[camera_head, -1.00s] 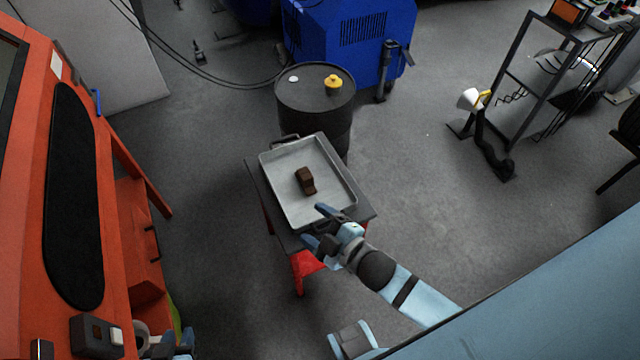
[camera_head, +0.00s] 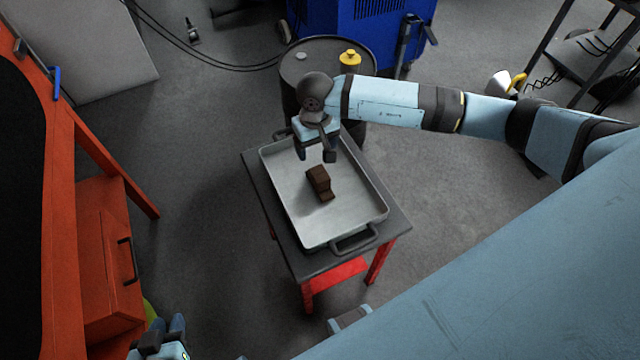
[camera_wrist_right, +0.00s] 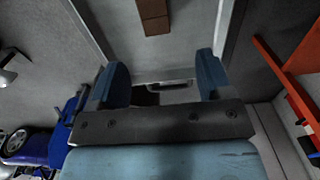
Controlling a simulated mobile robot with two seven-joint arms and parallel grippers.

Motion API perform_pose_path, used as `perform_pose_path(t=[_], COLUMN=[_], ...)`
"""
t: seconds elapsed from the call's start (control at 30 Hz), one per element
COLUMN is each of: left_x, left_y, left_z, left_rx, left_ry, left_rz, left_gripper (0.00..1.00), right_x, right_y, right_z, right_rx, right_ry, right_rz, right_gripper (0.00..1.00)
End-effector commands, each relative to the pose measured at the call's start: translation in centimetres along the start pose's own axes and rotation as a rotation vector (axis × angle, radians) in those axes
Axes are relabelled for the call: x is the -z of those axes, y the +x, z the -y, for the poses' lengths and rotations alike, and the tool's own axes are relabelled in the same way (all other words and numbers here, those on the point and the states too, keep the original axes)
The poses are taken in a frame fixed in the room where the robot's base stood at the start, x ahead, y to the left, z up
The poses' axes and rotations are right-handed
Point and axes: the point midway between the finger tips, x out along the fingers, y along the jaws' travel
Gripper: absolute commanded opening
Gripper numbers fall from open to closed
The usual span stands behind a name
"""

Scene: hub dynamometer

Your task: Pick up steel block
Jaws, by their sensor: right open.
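The block (camera_head: 318,181) is dark brown and stepped, and lies in the middle of a shallow grey metal tray (camera_head: 352,230). It also shows at the top edge of the right wrist view (camera_wrist_right: 153,16), partly cut off. My right gripper (camera_head: 316,154) is over the far part of the tray, pointing down, just beyond the block and apart from it. In the right wrist view its two blue fingers (camera_wrist_right: 162,78) are wide apart with nothing between them. My left gripper (camera_head: 165,338) is at the bottom left, partly cut off by the frame edge, away from the tray.
The tray stands on a small dark-topped table with red legs (camera_head: 376,262). A black drum (camera_head: 291,72) with a yellow-capped item stands behind it, and a blue machine (camera_head: 345,22) farther back. An orange cabinet (camera_head: 98,255) is at left. Floor beside the table is clear.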

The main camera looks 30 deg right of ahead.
Motion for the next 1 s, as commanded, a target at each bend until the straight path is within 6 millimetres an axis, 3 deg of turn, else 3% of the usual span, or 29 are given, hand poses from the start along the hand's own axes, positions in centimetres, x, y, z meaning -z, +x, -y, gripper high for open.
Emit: perform_pose_path(t=[0.33, 0.67, 1.0], left_x=[0.3, 0.2, -0.1], left_y=[0.1, 0.2, 0.4], left_z=[0.0, -0.1, -0.1], left_rx=[0.0, 0.0, 0.0], left_ry=[0.003, 0.005, 0.007], left_rz=[-0.015, -0.016, -0.015], left_gripper=[0.3, 0.3, 0.3], right_x=[-0.1, -0.2, -0.9], right_y=[6.5, 8.8, 13.2], right_z=[-0.2, -0.3, -0.6], right_rx=[-0.008, -0.006, -0.005], right_ry=[-0.004, -0.004, -0.004], right_rz=[0.002, 0.001, 0.001], right_gripper=[0.72, 0.72, 0.72])
